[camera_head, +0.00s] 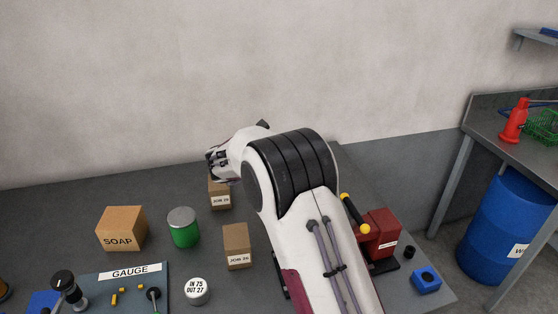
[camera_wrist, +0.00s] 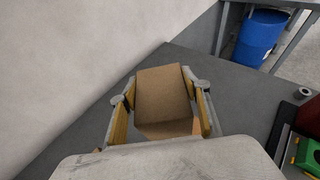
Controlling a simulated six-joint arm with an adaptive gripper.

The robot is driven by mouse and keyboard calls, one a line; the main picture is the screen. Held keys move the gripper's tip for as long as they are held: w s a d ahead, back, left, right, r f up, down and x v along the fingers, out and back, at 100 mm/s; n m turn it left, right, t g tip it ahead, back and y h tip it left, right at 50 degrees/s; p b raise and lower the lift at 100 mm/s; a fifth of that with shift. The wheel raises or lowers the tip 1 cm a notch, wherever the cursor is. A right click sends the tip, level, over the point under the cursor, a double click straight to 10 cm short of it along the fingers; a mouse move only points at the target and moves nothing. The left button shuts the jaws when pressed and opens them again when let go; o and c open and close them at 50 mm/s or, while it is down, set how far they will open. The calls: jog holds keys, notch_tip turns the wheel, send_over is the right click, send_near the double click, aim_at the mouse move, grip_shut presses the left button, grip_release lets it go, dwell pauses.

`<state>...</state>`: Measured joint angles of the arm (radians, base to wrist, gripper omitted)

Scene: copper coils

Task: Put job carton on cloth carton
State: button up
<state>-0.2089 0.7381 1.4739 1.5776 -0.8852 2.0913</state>
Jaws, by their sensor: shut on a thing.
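My gripper (camera_wrist: 160,88) is shut on a plain brown carton (camera_wrist: 163,95), with a yellow-padded finger on each side of it in the wrist view. No label shows on the held carton there. A lighter brown face (camera_wrist: 166,130) shows below it; I cannot tell whether it is the same carton. In the head view my arm hides most of the gripper. A brown carton marked JOB (camera_head: 220,196) shows just under my wrist, its top hidden. Another carton marked JOB (camera_head: 236,248) stands nearer on the table. No carton marked cloth is readable.
A SOAP carton (camera_head: 121,230), a green tin (camera_head: 183,228), a white round container (camera_head: 197,291) and a GAUGE panel (camera_head: 136,273) stand left of my arm. A red machine (camera_head: 380,232) and a blue block (camera_head: 426,282) stand right. The wall runs behind the table.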

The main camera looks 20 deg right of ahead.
jog(key=shift+f, duration=1.85)
jog(key=shift+f, duration=0.15)
jog(key=o, duration=1.4)
jog(key=shift+c, duration=0.2)
jog(key=shift+r, duration=0.2)
jog(key=v, duration=1.2)
